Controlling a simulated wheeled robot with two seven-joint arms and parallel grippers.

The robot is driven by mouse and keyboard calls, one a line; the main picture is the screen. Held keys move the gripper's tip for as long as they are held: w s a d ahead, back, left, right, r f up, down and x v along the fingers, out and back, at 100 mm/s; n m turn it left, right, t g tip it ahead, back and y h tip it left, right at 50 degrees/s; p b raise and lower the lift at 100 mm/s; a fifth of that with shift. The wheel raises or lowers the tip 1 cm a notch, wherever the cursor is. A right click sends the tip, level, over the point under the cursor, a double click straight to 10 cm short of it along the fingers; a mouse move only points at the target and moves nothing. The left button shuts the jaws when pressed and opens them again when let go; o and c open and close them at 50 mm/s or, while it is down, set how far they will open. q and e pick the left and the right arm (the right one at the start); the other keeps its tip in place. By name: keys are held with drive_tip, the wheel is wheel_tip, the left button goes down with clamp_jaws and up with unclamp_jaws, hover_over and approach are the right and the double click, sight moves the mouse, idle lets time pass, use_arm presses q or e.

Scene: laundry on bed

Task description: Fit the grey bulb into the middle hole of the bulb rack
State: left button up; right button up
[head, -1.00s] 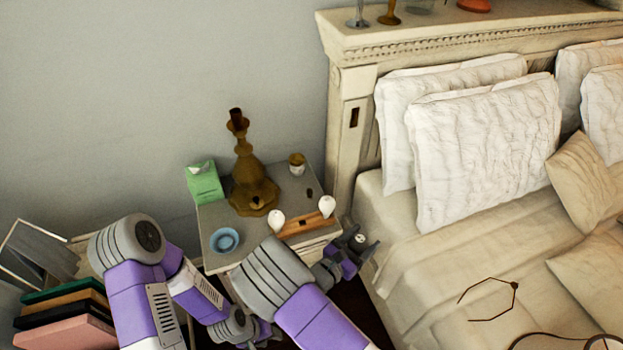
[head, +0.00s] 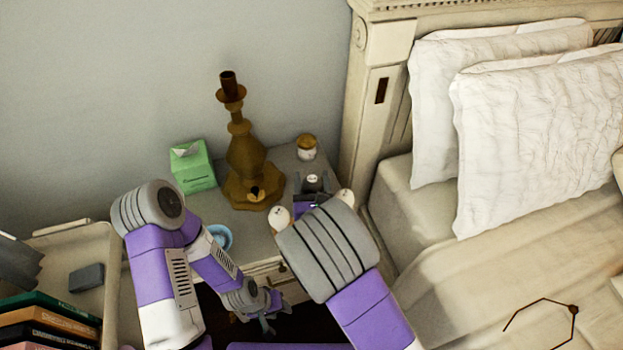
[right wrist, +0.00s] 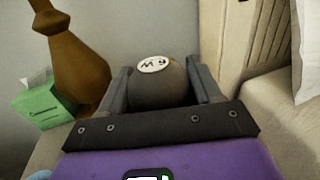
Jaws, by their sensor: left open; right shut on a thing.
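The grey bulb (right wrist: 158,85), with a white "6 W" label on top, is upright between the two fingers of my right gripper (right wrist: 157,88). In the head view the right gripper (head: 312,186) is over the nightstand, with the bulb's pale label (head: 312,179) showing between its fingers. Two white bulbs, one at the left (head: 279,217) and one at the right (head: 346,197), mark the ends of the bulb rack. The rack's wood and middle hole are hidden behind my right arm. My left gripper (head: 268,322) is open and empty, low in front of the nightstand.
On the nightstand (head: 283,157) stand a tall brown candlestick (head: 247,155), a green tissue box (head: 192,168), a brown-lidded jar (head: 307,147) and a blue bowl (head: 219,237). The bed (head: 420,205) is to the right. Stacked books (head: 50,320) are at the lower left.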

drive_tip(key=shift+s+r, duration=0.1)
drive_tip(key=shift+s, duration=0.05)
wheel_tip(320, 180, down, 8)
drive_tip(key=b, duration=0.6)
idle(0.4)
drive_tip(key=shift+f, duration=0.8)
idle(0.8)
drive_tip(key=o, duration=1.1)
drive_tip(key=shift+s, duration=0.1)
